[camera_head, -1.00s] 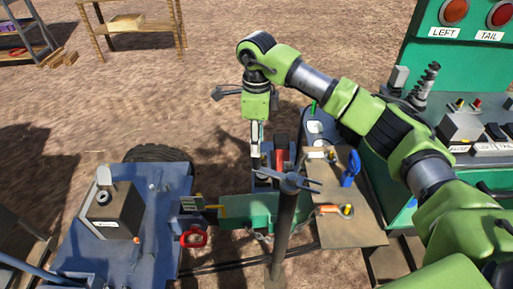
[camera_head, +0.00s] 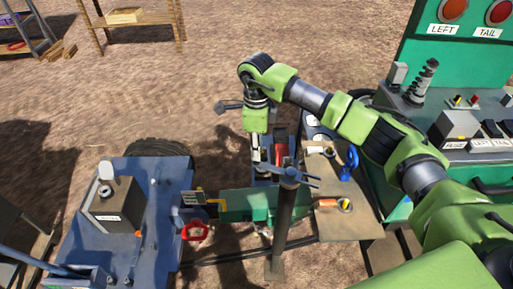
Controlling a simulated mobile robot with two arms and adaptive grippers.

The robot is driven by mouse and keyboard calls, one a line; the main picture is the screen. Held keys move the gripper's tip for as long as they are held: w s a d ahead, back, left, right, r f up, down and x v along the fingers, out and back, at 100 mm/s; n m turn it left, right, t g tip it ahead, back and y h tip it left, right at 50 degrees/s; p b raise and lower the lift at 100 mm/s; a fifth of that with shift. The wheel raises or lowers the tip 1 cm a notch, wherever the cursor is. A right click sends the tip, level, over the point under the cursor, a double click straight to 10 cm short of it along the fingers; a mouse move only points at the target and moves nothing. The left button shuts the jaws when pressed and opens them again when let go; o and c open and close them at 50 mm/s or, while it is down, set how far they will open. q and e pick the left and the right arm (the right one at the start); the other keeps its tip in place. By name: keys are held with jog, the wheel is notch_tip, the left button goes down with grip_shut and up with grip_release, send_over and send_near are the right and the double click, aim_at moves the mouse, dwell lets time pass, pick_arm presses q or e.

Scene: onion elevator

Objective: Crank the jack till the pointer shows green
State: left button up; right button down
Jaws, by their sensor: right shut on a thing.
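My right gripper (camera_head: 257,160) comes in from the right and points down near the middle of the view. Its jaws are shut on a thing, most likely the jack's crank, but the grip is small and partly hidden. A grey upright post (camera_head: 284,215) with a blue-grey forked top stands just in front of the gripper and hides part of what is behind it. A small gauge plate (camera_head: 193,198) with coloured marks sits at the right edge of the blue trailer bed. Its pointer is too small to read. My left gripper is not in view.
The blue trailer bed (camera_head: 140,225) carries a grey box (camera_head: 118,205). A red handwheel (camera_head: 195,231) is at its right edge. A brown board (camera_head: 345,215) with a blue item (camera_head: 349,160) lies right of the post. A green console (camera_head: 455,110) stands at right.

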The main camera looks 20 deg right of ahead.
jog(key=shift+w+d+f+b, duration=0.1)
jog(key=shift+w+d+b, duration=0.05)
jog(key=shift+b, duration=0.2)
jog(key=w+d+m+b, duration=0.2)
jog(key=m, duration=0.1)
jog(key=w+d+m+b, duration=0.1)
jog(key=m+b, duration=0.1)
jog(key=shift+d+r, duration=0.2)
jog(key=shift+d, duration=0.2)
jog(key=c, duration=1.9)
grip_release()
jog(key=shift+s, duration=0.1)
notch_tip(320, 180, up, 12)
